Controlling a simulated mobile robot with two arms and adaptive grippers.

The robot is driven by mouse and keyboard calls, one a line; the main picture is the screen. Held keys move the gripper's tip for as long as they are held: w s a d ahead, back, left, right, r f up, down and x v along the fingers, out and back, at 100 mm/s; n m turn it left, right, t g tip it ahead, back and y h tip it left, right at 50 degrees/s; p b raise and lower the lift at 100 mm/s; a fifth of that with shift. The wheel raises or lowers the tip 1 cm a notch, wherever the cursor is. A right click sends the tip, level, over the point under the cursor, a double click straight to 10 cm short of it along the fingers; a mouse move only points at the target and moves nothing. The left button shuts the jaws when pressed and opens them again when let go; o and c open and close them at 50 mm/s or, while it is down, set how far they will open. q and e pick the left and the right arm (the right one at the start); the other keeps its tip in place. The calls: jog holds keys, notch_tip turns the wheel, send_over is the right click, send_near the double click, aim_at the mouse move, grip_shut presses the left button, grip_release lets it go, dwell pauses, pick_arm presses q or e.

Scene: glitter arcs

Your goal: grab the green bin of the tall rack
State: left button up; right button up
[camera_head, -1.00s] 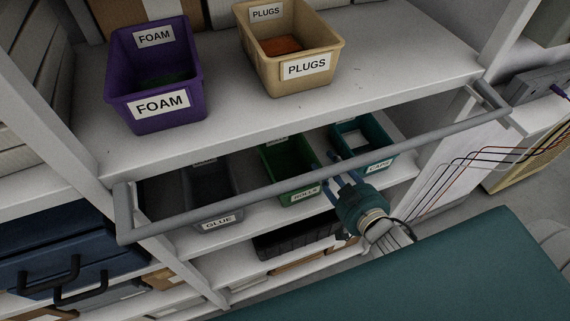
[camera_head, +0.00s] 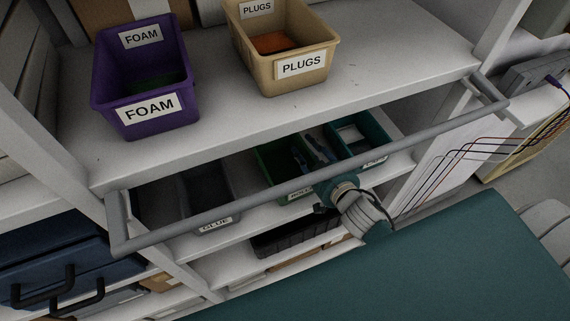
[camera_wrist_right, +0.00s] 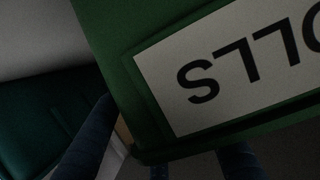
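The green bin (camera_head: 274,163), with a white label partly hidden by a grey bar, sits on the shelf below the top one. My right gripper (camera_head: 314,148) reaches past the bar, with its blue fingers at the green bin's right side, beside the teal bin. In the right wrist view the green bin (camera_wrist_right: 116,50) fills the upper right, its label upside down and ending in "OLLS". The fingers of my right gripper (camera_wrist_right: 165,155) show apart there, partly behind the bin's edge; I cannot tell whether they touch it. My left gripper is not in view.
A grey bar (camera_head: 420,136) crosses in front of the shelf. A teal bin (camera_head: 372,128) stands close to the right, a dark GLUE bin (camera_head: 207,185) to the left. Purple FOAM (camera_head: 146,82) and tan PLUGS (camera_head: 286,48) bins stand on the shelf above.

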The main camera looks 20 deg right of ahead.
grip_shut()
jog(key=shift+r, duration=0.1)
dwell(0.3)
